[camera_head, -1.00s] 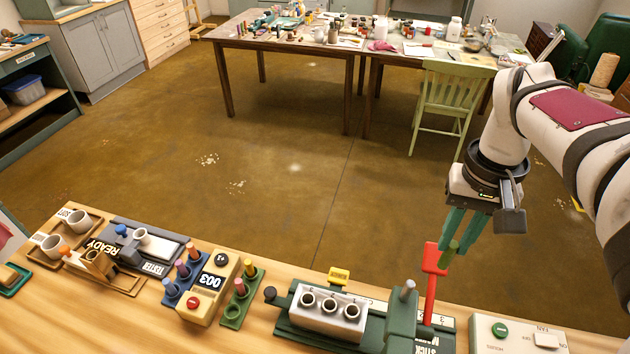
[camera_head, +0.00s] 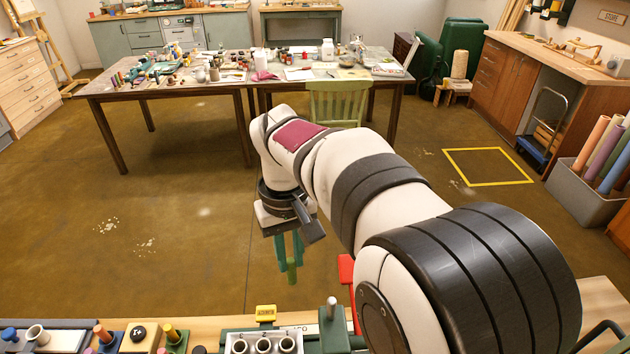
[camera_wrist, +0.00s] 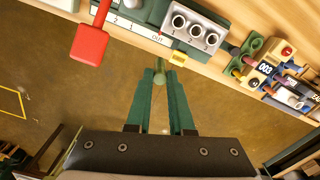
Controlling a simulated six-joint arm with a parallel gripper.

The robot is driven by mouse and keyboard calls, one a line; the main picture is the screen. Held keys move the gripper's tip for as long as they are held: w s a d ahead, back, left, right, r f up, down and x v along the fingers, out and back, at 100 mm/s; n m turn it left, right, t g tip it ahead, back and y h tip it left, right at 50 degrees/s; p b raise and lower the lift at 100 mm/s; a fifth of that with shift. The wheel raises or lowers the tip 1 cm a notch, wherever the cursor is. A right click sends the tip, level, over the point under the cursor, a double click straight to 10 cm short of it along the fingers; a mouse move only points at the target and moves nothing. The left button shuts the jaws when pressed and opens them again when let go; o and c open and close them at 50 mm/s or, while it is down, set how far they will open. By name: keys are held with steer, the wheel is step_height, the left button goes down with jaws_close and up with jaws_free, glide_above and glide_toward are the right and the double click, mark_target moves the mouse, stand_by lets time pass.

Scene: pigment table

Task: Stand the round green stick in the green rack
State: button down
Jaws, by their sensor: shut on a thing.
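My gripper (camera_head: 289,252) has teal fingers and is shut on the round green stick (camera_head: 291,271), which hangs below the fingertips over the floor, beyond the bench edge. In the wrist view the green stick (camera_wrist: 159,77) shows end-on between the tips of my gripper (camera_wrist: 160,80). In the wrist view the green rack (camera_wrist: 252,44) is at the upper right, well apart from the held stick.
A press with a white three-hole block (camera_wrist: 197,27) and a yellow tag (camera_wrist: 180,57) stands between my gripper and the green rack. A red handle (camera_wrist: 89,43) juts past the bench edge. A numbered box (camera_wrist: 266,68) sits beside the green rack.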

steer(key=shift+s+a+f+n, duration=1.6)
steer(key=shift+a+f, duration=1.15)
steer(key=shift+a, duration=1.65)
steer(key=shift+s+a+f+n, duration=1.2)
steer(key=shift+s+a+f, duration=1.2)
steer(key=shift+a, duration=2.05)
steer(key=shift+s+a+f+n, duration=1.45)
steer(key=shift+a+f, duration=1.6)
steer(key=shift+a, duration=1.35)
steer(key=shift+f, duration=0.4)
steer(key=shift+f, duration=0.6)
steer(key=c, duration=0.7)
jaws_free()
